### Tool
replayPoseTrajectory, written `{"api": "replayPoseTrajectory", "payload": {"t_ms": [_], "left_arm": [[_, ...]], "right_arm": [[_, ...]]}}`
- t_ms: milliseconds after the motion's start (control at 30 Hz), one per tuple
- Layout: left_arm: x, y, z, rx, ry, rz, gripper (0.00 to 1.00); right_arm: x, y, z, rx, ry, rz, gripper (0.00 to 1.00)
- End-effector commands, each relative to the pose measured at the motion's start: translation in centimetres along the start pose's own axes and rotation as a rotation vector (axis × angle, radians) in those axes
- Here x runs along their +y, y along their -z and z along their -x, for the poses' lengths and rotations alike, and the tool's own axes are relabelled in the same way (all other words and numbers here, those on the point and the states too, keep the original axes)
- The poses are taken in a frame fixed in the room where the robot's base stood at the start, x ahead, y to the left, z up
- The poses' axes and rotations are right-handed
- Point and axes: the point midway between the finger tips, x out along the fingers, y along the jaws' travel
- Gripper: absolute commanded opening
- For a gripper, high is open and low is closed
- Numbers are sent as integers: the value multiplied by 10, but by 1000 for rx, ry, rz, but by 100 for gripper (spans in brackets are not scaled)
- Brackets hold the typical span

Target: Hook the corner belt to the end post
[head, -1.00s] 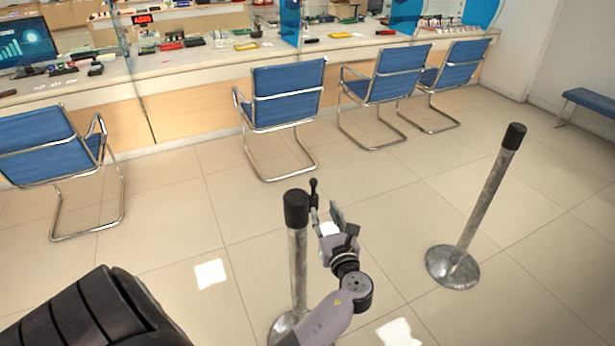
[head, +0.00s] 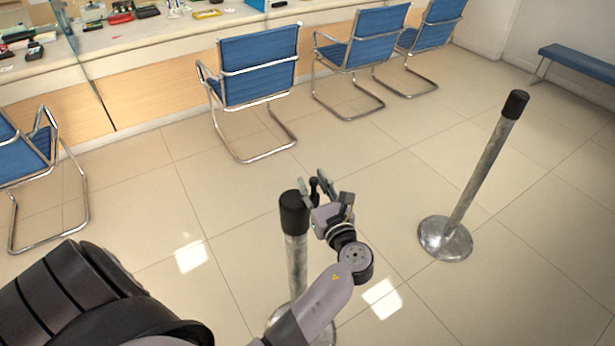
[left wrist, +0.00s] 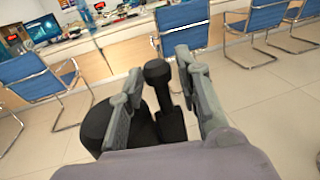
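A near post (head: 297,260) stands upright with a black cap (head: 294,212). A slim black piece with a rounded knob (head: 315,184) stands beside the cap; it may be the belt's end, but I cannot tell. My left gripper (head: 318,188) is open around it, just right of the cap. In the left wrist view the knob (left wrist: 158,72) shows between the two fingers, with a gap on the left side, and the dark cap (left wrist: 105,125) is behind the left finger. No stretched belt shows. A second post (head: 484,165) with a black cap stands upright at the right. My right gripper is out of view.
Several blue chairs (head: 258,62) stand along the teller counter (head: 130,50) at the back. A blue bench (head: 580,62) is by the right wall. The tiled floor between the two posts is clear.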

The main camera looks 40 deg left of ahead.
Motion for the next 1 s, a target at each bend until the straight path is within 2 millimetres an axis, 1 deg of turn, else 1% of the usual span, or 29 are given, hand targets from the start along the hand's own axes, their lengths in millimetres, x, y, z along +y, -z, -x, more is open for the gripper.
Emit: {"api": "replayPoseTrajectory", "payload": {"t_ms": [300, 767, 1000], "left_arm": [[0, 0, 1, 0, 0, 0, 31], [0, 0, 1, 0, 0, 0, 0], [0, 0, 0, 0, 0, 0, 0]], "right_arm": [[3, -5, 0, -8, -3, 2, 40], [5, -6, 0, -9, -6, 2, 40], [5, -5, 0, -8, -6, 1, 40]]}}
